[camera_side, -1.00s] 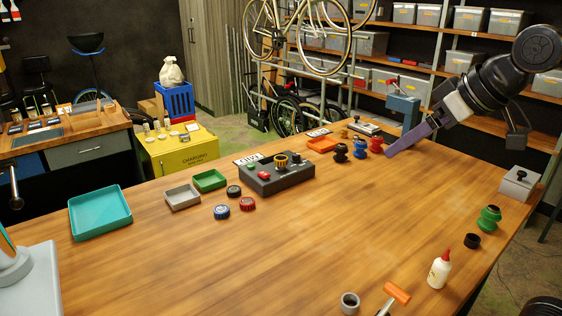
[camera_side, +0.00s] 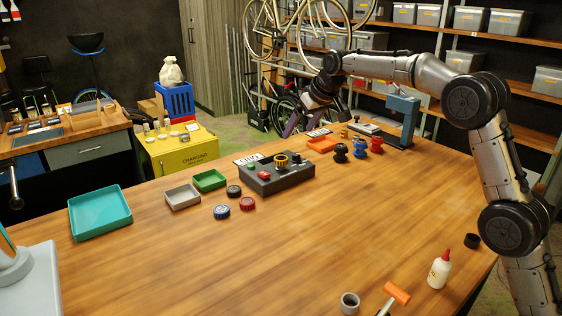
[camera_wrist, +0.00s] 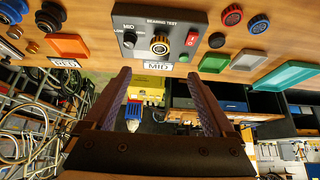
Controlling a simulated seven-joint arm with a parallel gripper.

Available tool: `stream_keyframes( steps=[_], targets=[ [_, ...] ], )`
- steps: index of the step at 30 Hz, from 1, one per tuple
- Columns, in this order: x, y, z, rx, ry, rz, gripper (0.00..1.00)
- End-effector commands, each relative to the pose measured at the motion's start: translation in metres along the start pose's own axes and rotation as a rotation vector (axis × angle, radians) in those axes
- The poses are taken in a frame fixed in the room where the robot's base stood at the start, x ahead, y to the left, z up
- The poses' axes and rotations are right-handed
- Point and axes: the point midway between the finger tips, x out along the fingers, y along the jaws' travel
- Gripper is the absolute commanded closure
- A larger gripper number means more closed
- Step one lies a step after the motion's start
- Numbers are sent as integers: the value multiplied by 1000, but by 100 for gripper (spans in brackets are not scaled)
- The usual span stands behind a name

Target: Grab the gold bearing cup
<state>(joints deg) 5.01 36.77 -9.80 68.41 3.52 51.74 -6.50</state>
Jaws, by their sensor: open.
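A gold-rimmed round cup with a dark centre (camera_side: 281,160) sits upright on top of the black bearing test box (camera_side: 262,182). In the wrist view the gold cup (camera_wrist: 160,45) is between a black dial and a red switch on the box. My gripper (camera_side: 303,124) is open and empty, beyond the box and above the far table edge. In the wrist view my gripper (camera_wrist: 160,88) has its two purple fingers spread wide, with the gold cup ahead of the gap and apart from both fingers.
A white MID card (camera_wrist: 158,66) stands at the box's far side. Black, blue and red round caps (camera_side: 221,212) lie left of the box. Green (camera_side: 209,181) and grey (camera_side: 183,196) trays are farther left. An orange tray (camera_side: 322,144) and spools (camera_side: 375,145) stand right. The table's middle is clear.

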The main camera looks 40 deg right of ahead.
Motion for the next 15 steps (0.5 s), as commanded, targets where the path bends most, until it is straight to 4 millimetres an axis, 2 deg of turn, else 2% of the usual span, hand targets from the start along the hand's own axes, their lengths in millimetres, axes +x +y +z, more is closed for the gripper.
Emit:
stream_keyframes(
  steps=[12,15],
  targets=[
    [70,1,2,2,-8,0,10],
    [81,1,2,2,-7,0,10]
  ],
)
